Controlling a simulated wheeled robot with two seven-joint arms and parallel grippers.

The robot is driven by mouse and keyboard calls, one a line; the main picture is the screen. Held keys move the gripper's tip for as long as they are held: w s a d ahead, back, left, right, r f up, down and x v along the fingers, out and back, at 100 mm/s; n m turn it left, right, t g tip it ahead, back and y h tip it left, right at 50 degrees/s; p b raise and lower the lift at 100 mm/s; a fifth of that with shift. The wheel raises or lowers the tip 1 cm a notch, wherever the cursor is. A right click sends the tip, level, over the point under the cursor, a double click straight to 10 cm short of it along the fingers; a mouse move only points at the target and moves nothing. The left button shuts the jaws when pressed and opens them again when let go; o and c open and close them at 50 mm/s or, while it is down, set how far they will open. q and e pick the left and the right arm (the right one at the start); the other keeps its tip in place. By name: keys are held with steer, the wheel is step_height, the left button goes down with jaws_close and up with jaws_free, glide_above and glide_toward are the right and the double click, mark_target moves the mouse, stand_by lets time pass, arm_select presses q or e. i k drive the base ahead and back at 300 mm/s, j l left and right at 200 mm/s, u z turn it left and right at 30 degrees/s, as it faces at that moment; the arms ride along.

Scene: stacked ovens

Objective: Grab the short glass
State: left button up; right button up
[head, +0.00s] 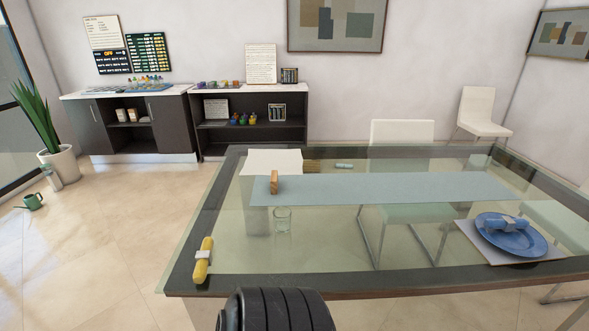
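A short clear glass (282,219) stands upright on the glass-topped table (340,258), left of the table's middle. It is just in front of the pale blue runner (400,188). It is see-through and looks empty. Neither of my grippers shows in the head view, so nothing is seen touching the glass.
A wooden block (274,182) stands behind the glass. A yellow object with a white band (203,260) lies on the table's left edge. A blue plate (511,238) with a blue napkin sits at right. White chairs (402,132) stand around. Floor at left is mostly clear.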

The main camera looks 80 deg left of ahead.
mark_target(282, 215)
steer(key=u, duration=2.6)
